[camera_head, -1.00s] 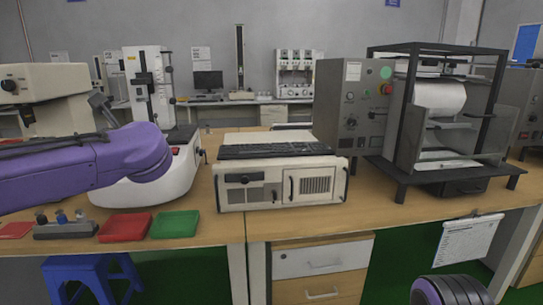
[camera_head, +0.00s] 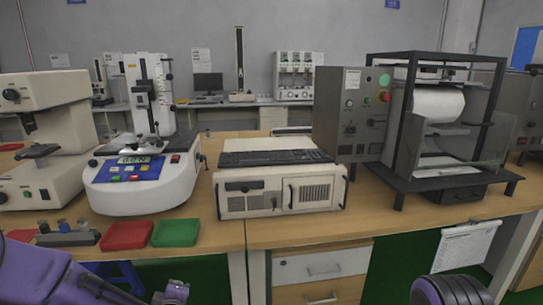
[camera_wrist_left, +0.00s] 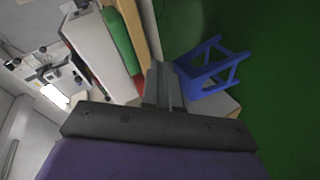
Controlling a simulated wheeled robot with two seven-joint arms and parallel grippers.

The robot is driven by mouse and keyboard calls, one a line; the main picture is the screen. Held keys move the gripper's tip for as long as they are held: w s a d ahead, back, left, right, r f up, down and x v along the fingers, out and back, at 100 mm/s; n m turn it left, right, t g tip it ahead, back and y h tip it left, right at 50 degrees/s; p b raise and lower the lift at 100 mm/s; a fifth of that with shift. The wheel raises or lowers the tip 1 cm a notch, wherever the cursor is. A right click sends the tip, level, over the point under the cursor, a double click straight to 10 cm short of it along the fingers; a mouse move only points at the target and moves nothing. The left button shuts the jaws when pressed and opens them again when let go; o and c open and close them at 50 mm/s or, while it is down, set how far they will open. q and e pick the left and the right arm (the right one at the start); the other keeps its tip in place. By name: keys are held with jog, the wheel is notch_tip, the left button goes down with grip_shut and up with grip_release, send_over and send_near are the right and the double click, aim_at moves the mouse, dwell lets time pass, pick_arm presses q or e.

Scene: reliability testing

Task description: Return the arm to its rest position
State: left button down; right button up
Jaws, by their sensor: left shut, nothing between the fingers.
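My left arm (camera_head: 35,275) is purple and low at the bottom left of the head view, in front of the table's front edge. A blue stool (camera_wrist_left: 212,66) on the green floor appears beside the fingers in that view. Only a purple, ringed part of my right arm (camera_head: 455,290) shows at the bottom right of the head view; the right gripper is out of the frame.
On the wooden table (camera_head: 222,232) stand a white tester (camera_head: 140,185), a microscope-like device (camera_head: 45,140), a beige computer case (camera_head: 285,190) and a framed machine (camera_head: 440,120). A red tray (camera_head: 127,235) and a green tray (camera_head: 175,232) lie near the front edge.

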pick_arm(q)
jog(key=s+a+f+m+g+h+p, duration=0.1)
jog(key=s+f+m+g+p, duration=0.15)
jog(key=s+f+m, duration=0.65)
jog(key=s+a+f+g, duration=0.1)
jog(key=s+f+g, duration=0.1)
jog(key=s, duration=0.6)
jog(key=s+a+f+g+p, duration=0.1)
jog(key=s+f, duration=0.3)
jog(key=s, duration=0.5)
jog(key=s+a+f+g+p, duration=0.1)
jog(key=s+a+f+g, duration=0.2)
jog(key=s, duration=0.5)
jog(key=shift+s+f+m+g+y, duration=0.3)
jog(key=shift+s+f+g, duration=0.15)
jog(key=shift+f, duration=0.15)
